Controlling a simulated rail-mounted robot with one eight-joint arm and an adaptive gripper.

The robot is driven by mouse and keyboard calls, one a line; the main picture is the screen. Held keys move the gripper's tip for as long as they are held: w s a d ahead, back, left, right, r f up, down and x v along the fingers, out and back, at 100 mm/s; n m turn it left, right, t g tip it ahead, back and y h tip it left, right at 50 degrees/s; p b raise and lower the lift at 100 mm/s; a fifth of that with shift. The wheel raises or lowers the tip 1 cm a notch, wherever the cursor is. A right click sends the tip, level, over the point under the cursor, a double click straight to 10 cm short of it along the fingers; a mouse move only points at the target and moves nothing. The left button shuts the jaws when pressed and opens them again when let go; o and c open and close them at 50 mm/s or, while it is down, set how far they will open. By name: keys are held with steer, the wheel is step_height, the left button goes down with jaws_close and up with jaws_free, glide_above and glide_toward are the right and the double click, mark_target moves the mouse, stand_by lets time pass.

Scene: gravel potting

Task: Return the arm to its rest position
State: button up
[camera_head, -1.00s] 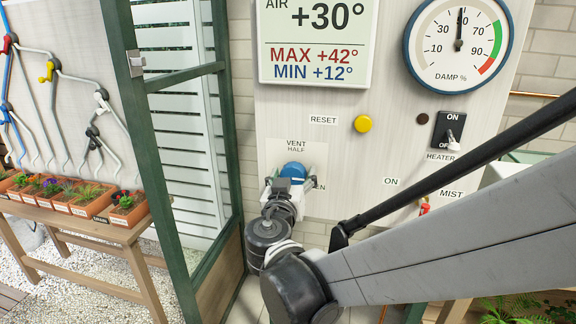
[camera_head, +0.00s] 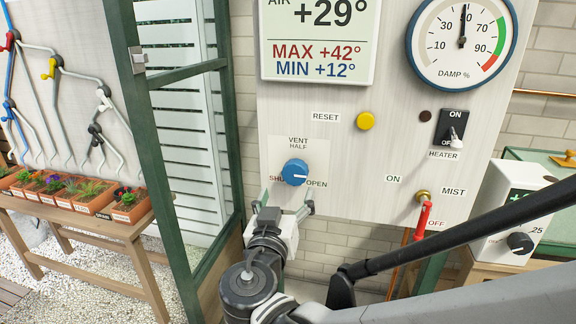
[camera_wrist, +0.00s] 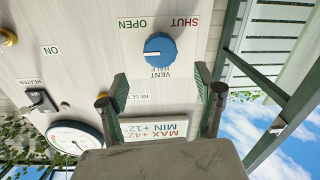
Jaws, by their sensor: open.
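My gripper (camera_head: 286,204) is open and empty, just below and in front of the blue vent knob (camera_head: 294,172) on the white panel. The fingertips are apart from the knob. In the wrist view, which looks at the panel upside down, the knob (camera_wrist: 159,49) shows beyond and between the open fingers of my gripper (camera_wrist: 161,84). The knob's white mark points to the OPEN side of its label. My arm (camera_head: 480,290) reaches in from the lower right of the head view.
The panel (camera_head: 390,130) also carries a yellow reset button (camera_head: 365,121), a heater switch (camera_head: 453,134), a red mist lever (camera_head: 423,215) and a damp dial (camera_head: 461,42). A green door frame (camera_head: 165,150) stands left. A bench (camera_head: 75,222) with potted plants is further left.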

steer(key=shift+s+a, duration=0.1)
steer(key=shift+s, duration=0.55)
steer(key=s+d+f+g+h+p, duration=0.1)
steer(key=s+d+g+p, duration=0.15)
steer(key=d, duration=0.55)
steer(key=s+d+f+g+p, duration=0.1)
steer(key=d+g, duration=0.3)
steer(key=d, duration=0.4)
steer(key=s+d+r+g+y+p, duration=0.1)
steer(key=s+d+g+y+p, duration=0.3)
steer(key=s, duration=0.6)
steer(key=shift+s+d+n, duration=0.15)
steer(key=shift+s+n, duration=0.15)
steer(key=shift+s, duration=0.1)
